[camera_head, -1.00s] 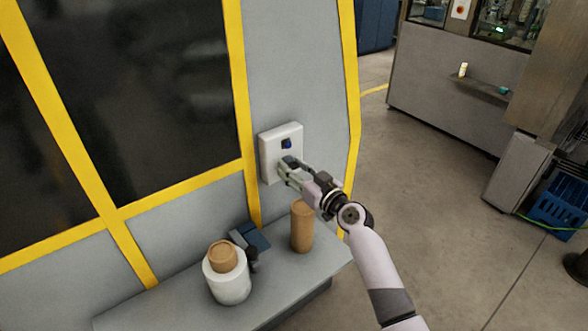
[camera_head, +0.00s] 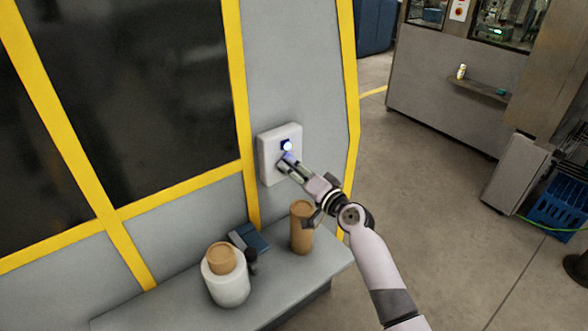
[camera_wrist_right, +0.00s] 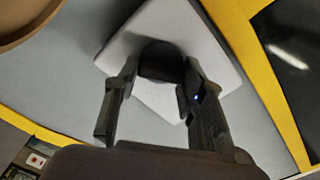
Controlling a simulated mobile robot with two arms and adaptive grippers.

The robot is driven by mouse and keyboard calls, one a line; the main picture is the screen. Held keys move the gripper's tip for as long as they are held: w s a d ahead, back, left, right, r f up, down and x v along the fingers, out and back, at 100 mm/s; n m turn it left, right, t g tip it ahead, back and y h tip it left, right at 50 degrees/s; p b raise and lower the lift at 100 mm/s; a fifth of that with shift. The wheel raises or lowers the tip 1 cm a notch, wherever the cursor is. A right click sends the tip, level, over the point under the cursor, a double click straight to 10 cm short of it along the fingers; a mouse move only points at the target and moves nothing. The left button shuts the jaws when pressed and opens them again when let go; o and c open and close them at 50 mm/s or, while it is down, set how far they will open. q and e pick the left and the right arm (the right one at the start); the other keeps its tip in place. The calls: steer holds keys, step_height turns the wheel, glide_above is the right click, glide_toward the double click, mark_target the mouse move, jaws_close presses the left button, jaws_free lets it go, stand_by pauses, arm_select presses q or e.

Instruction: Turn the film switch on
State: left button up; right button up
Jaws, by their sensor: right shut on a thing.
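The film switch is a white box (camera_head: 268,160) on the grey machine wall, with a small blue-framed lamp (camera_head: 287,146) that glows bright white. In the right wrist view its white plate (camera_wrist_right: 215,65) fills the middle, with a dark knob (camera_wrist_right: 160,62) on it. My right gripper (camera_head: 285,165) is at the box, just below the lamp. In the right wrist view, my right gripper's fingers (camera_wrist_right: 157,78) are on both sides of the knob and shut on it. In the head view the gripper hides the knob. My left gripper is not in view.
A yellow frame post (camera_head: 350,90) stands right of the switch. Open floor (camera_head: 430,210) lies further right.

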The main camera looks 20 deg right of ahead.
steer(key=m, duration=0.3)
steer(key=m+p, duration=0.1)
steer(key=m, duration=0.2)
steer(key=shift+f+m, duration=0.2)
steer(key=shift+m, duration=0.1)
stand_by(0.5)
steer(key=o, duration=1.2)
steer(key=shift+c, duration=0.2)
steer(key=v, duration=1.2)
